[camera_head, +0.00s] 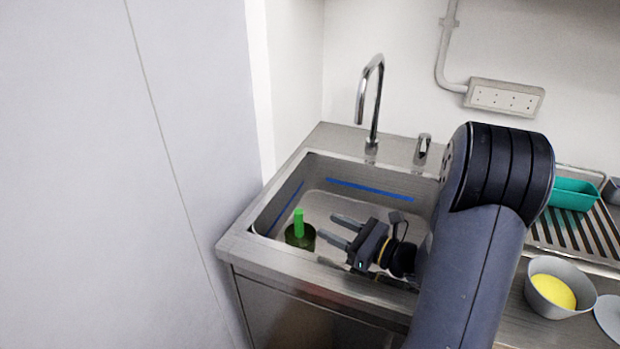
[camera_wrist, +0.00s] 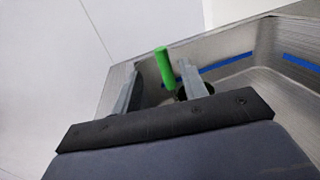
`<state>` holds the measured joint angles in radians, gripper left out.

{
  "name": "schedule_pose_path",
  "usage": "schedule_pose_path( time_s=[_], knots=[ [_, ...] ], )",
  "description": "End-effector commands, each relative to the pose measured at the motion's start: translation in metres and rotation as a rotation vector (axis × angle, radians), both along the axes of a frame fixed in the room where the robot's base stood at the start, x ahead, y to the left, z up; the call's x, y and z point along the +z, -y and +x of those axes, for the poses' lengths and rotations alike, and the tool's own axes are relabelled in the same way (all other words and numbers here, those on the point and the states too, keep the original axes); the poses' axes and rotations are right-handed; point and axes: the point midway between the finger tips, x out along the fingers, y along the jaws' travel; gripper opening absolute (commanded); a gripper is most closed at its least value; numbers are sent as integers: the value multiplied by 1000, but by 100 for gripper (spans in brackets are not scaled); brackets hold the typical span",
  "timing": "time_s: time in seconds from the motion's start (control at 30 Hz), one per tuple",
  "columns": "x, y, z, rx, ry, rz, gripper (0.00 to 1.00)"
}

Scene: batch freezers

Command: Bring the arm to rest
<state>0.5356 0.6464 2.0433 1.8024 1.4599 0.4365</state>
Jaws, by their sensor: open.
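My gripper (camera_head: 336,231) is open and hangs over the metal sink (camera_head: 240,242), with its fingers pointing left. Between and beyond the fingertips is a dark green round object with a bright green upright handle (camera_head: 299,222), in the sink's left part. In the wrist view the green handle (camera_wrist: 164,68) shows between the two fingers of my gripper (camera_wrist: 158,82), and the dark part is partly hidden. The fingers look apart from it in the head view. My arm reaches in from the lower right and hides the sink's right part.
A tall curved tap (camera_head: 372,100) stands behind the sink. A pale wall panel (camera_head: 120,180) is close on the left. On the right are a grey bowl (camera_head: 539,297) with yellow contents, a teal container (camera_head: 573,194) and a slatted rack (camera_head: 560,232). A socket strip (camera_head: 503,97) is on the wall.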

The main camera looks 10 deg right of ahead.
Motion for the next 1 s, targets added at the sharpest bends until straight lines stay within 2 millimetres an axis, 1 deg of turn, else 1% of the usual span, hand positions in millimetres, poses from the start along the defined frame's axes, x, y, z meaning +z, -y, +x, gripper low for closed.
schedule_pose_path(
  time_s=[0.17, 0.6, 0.73, 0.8, 0.87, 1.0],
  knots=[
    [0, -15, 13, 5, -1, 0, 41],
    [1, -65, 64, 5, -1, -1, 41],
    [1, -79, 78, 4, -1, -1, 41],
    [1, -83, 83, 3, -1, -1, 41],
    [-5, -83, 84, 0, -1, -1, 41],
    [0, -82, 83, 0, 0, 0, 41]
  ],
)
